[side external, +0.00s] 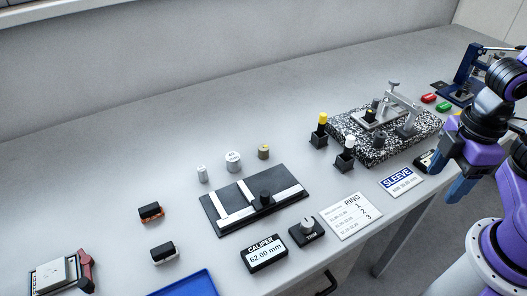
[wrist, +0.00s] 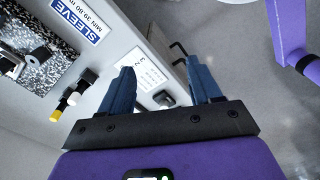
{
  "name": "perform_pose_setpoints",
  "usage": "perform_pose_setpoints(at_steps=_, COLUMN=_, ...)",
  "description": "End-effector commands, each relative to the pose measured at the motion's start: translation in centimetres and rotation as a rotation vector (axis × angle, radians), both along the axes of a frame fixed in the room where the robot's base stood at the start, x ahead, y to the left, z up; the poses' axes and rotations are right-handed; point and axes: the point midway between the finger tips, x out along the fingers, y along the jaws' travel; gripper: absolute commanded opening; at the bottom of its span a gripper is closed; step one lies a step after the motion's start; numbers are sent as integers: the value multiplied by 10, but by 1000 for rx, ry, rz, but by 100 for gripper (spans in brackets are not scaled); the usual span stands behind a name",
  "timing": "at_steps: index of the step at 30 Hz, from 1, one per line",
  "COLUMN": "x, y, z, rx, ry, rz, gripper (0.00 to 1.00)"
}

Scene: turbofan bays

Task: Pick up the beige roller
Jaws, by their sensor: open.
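My gripper (side external: 453,168) is far to the right of the roller, over the bench's front edge. In the wrist view my gripper (wrist: 160,66) has its two blue fingers wide apart with nothing between them. I cannot make out the roller in the wrist view.
A black tray with white strips (side external: 255,202) lies in front of the cylinders. A speckled block with a clamp fixture (side external: 385,140) and yellow-topped (side external: 322,119) and white-topped (side external: 349,143) posts stand to their right. A caliper display (side external: 264,254) sits near the front. Bench behind the cylinders is clear.

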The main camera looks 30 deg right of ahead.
Motion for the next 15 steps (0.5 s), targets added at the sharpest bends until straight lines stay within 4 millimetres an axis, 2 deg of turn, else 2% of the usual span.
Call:
perform_pose_setpoints(at_steps=4, x=5, y=0, z=-2, rx=-27, ry=-9, rz=19, gripper=63)
perform_pose_setpoints(at_steps=7, x=21, y=-1, z=-9, rx=-110, ry=-46, rz=87, gripper=63)
perform_pose_setpoints(at_steps=11, x=59, y=0, z=-21, rx=-298, ry=-126, rz=253, gripper=63)
perform_pose_setpoints(at_steps=15, x=107, y=10, z=-32, rx=-519, ry=-219, rz=474, gripper=63)
